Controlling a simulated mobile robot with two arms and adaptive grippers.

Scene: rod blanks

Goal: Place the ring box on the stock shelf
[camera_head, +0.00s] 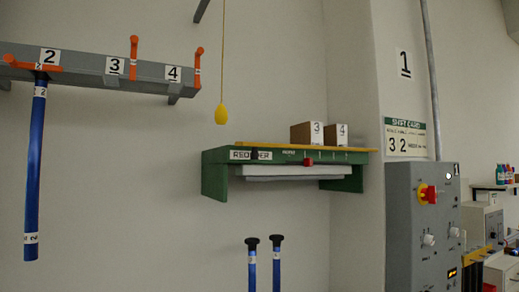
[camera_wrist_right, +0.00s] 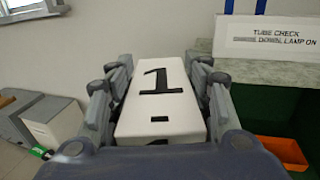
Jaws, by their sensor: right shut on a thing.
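My right gripper (camera_wrist_right: 157,78) shows in the right wrist view with its fingers on either side of a white box marked 1 (camera_wrist_right: 160,120). It is shut on this box; I take it for the ring box, though no name shows. A green wall shelf (camera_head: 213,178), probably the stock shelf, hangs in the middle of the head view. Brown boxes marked 3 (camera_head: 301,134) and 4 (camera_head: 338,136) stand at its right end. The left part of its top looks clear. Neither gripper shows in the head view.
A grey rail with numbered hooks (camera_head: 115,66) holds a blue rod (camera_head: 34,170) at left. A yellow pull (camera_head: 221,114) hangs before the wall. A grey control panel (camera_head: 412,225) stands right. In the wrist view, a tube check sign (camera_wrist_right: 266,38) and orange tray (camera_wrist_right: 283,152) are at right.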

